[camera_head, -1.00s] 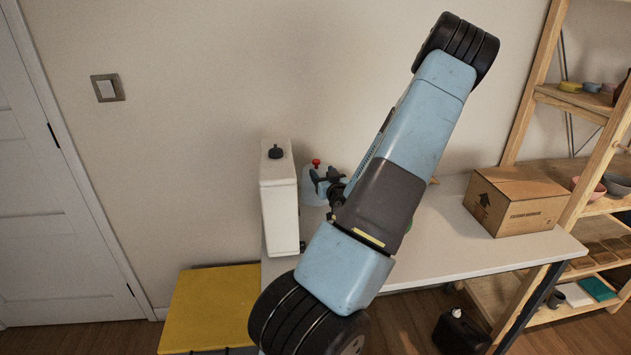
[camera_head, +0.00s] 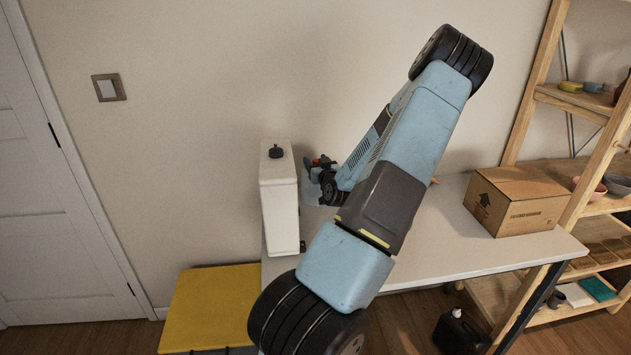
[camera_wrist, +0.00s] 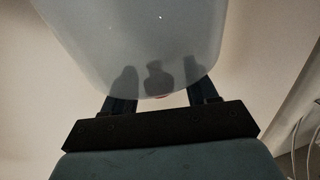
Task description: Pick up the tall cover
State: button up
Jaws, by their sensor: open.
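A pale blue, see-through cover (camera_head: 311,189) with a red top stands on the white table, right of a white upright box. I take it to be the tall cover. My gripper (camera_head: 321,163) is at its top, by the red part, and hides much of it. In the wrist view the cover (camera_wrist: 140,35) fills the upper middle. My gripper's open fingers (camera_wrist: 160,82) show at both sides of its lower edge, with a bit of red (camera_wrist: 162,97) between them. Dark shapes on the cover may be shadows or parts seen through it. I cannot tell whether the fingers touch it.
The white upright box (camera_head: 281,210) with a black knob stands close on the left. A cardboard box (camera_head: 520,202) is at the table's right end. A wooden shelf (camera_head: 545,95) stands further right. The wall is behind, and a yellow-topped unit (camera_head: 207,300) is lower left.

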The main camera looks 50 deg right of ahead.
grip_shut()
dwell(0.3)
jog(key=shift+r, duration=0.1)
